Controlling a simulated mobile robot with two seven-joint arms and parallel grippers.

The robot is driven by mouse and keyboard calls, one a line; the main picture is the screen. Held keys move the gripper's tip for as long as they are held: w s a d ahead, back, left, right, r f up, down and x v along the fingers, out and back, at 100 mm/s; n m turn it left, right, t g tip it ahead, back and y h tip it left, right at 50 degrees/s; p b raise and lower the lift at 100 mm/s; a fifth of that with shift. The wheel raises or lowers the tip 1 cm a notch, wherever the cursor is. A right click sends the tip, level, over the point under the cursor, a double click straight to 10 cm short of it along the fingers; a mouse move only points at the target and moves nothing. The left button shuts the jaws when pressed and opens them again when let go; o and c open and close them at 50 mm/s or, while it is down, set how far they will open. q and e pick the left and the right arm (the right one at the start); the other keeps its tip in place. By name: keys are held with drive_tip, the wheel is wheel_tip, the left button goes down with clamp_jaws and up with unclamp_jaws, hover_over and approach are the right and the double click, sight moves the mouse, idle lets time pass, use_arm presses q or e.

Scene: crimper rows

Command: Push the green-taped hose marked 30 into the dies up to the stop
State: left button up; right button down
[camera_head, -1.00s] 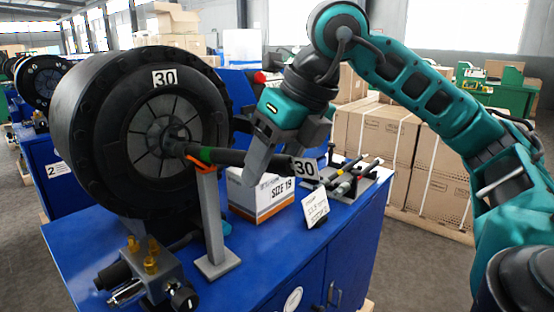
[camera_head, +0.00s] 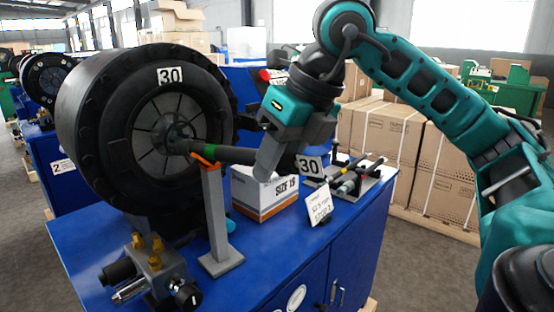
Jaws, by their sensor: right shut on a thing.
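The black hose (camera_head: 235,154) with a green tape band (camera_head: 210,150) and a tag marked 30 (camera_head: 310,166) runs level from the crimper to my right gripper. My right gripper (camera_head: 268,165) is shut on the hose between the tape and the tag. The hose's left end is at the dies (camera_head: 170,138) in the middle of the round black crimper (camera_head: 95,135), also marked 30. The green tape is just right of the die opening, over the orange rest of a grey post (camera_head: 215,215). The hose tip is hidden. My left gripper is not in view.
A valve block (camera_head: 155,268) with brass fittings is at the front left.

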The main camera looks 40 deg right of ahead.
drive_tip(key=shift+r, duration=0.1)
idle(0.3)
drive_tip(key=shift+f+b, duration=0.4)
drive_tip(key=shift+b, duration=0.35)
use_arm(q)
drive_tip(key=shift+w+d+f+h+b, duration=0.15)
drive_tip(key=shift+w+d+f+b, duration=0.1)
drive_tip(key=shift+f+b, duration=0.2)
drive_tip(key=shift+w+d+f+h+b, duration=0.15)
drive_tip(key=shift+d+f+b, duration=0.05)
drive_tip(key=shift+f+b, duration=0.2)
use_arm(e)
drive_tip(key=shift+w+d+f+t, duration=0.1)
drive_tip(key=shift+d+f+t, duration=0.05)
drive_tip(key=shift+f+t, duration=0.3)
drive_tip(key=shift+f+t+b, duration=0.25)
drive_tip(key=shift+f+b, duration=0.05)
drive_tip(key=shift+b, duration=0.55)
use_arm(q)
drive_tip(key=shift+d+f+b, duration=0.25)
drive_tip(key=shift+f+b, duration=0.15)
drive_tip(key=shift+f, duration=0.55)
use_arm(e)
drive_tip(key=shift+f, duration=0.2)
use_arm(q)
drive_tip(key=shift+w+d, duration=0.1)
